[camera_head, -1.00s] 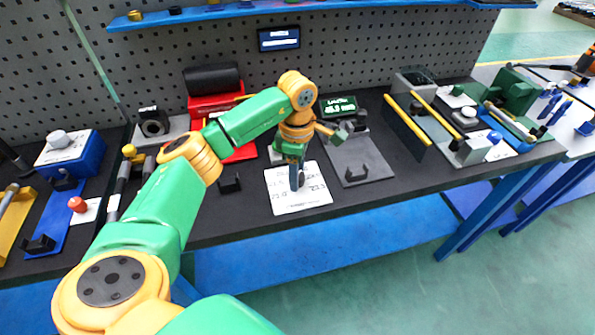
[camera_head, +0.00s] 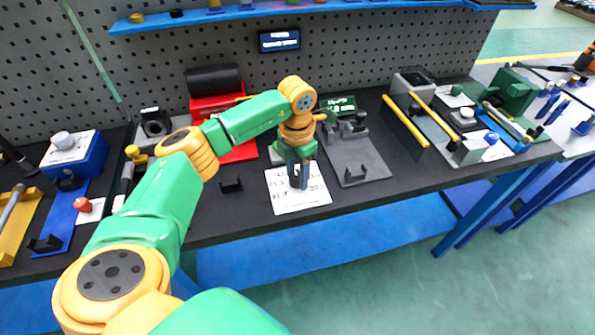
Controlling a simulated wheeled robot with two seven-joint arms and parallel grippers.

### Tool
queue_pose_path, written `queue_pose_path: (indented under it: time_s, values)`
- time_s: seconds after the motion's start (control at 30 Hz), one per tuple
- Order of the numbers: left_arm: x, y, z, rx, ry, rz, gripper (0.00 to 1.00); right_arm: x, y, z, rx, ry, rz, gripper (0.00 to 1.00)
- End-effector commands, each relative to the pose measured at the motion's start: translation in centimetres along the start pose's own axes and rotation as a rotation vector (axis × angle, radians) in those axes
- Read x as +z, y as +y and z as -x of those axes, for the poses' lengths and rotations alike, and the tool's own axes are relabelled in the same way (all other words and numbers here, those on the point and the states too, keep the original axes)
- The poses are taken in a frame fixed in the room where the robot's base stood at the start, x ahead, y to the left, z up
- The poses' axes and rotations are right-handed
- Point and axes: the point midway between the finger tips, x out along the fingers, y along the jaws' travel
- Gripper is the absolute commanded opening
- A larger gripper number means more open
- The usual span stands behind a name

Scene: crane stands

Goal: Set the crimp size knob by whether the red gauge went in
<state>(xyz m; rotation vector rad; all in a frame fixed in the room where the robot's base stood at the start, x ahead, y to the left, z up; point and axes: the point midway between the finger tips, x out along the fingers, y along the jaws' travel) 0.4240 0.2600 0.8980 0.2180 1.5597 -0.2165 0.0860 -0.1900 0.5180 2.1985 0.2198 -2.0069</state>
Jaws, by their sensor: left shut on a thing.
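My left gripper (camera_head: 298,180) points down over a white card (camera_head: 298,202) with printed figures near the table's front edge. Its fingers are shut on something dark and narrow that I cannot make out. The fingers and wrist hide part of the card. A red-topped piece (camera_head: 83,204) sits at the left, beside a blue strip; I cannot tell if it is the red gauge. A blue box with a pale round knob (camera_head: 62,140) stands at the far left; I cannot tell if it is the crimp size knob. My right gripper is out of view.
A red tool with a black roll (camera_head: 213,79) stands behind my arm. Yellow bars (camera_head: 405,120) and more fixtures fill the right. A small black holder (camera_head: 231,185) stands left of the card.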

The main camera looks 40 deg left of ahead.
Motion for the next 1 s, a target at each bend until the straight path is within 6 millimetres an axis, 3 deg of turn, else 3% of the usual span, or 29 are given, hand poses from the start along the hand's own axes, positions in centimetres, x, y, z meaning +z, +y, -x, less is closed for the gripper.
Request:
queue_pose_path:
  time_s: [1.0]
  values:
    - [-0.1, -0.1, -0.1, 0.001, 0.007, 0.919, 0.00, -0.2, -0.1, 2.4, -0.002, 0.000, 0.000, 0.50]
